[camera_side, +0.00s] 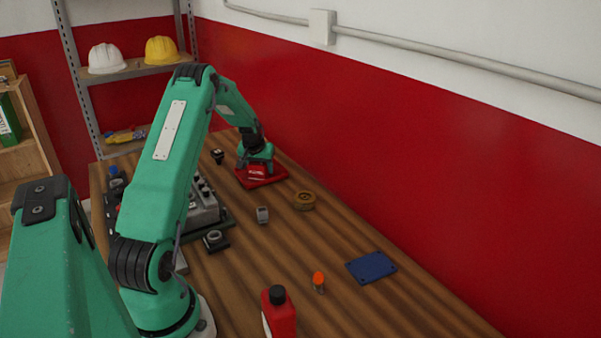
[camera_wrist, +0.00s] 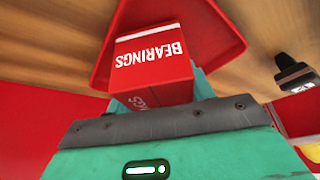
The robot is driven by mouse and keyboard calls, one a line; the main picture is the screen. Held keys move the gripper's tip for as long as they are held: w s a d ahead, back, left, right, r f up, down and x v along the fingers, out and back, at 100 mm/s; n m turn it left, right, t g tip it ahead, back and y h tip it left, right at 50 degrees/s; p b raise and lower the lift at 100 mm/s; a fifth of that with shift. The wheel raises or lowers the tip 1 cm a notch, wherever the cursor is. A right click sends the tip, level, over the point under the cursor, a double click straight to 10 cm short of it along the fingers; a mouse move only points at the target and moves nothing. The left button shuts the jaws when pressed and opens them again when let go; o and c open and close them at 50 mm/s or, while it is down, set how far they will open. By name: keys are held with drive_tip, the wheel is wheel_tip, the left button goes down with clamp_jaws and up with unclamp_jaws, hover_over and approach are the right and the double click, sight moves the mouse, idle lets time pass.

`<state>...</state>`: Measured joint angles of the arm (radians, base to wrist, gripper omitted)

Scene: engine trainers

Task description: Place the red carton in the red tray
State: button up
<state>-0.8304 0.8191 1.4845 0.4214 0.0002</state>
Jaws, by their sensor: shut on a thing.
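The red carton (camera_wrist: 155,62), marked BEARINGS in white, is in my gripper in the wrist view. In the side view the carton (camera_side: 257,170) shows small under my gripper (camera_side: 256,160), at the far end of the bench. The red tray (camera_wrist: 205,28) lies behind and around the carton in the wrist view. Its edge (camera_side: 272,180) also shows below the carton in the side view. The carton is over or in the tray; I cannot tell whether it touches the tray floor. My fingertips are mostly hidden in both views.
A dark object (camera_wrist: 293,72) stands beside the tray. On the bench are a brown round part (camera_side: 304,201), a small grey block (camera_side: 262,215), a blue plate (camera_side: 371,267), an orange-capped item (camera_side: 318,281) and a red bottle (camera_side: 279,315). A grey engine-like unit (camera_side: 203,207) sits left.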

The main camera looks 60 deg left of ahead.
idle(0.3)
drive_tip(key=o, duration=1.3)
drive_tip(key=shift+f, duration=0.1)
drive_tip(key=v, duration=1.2)
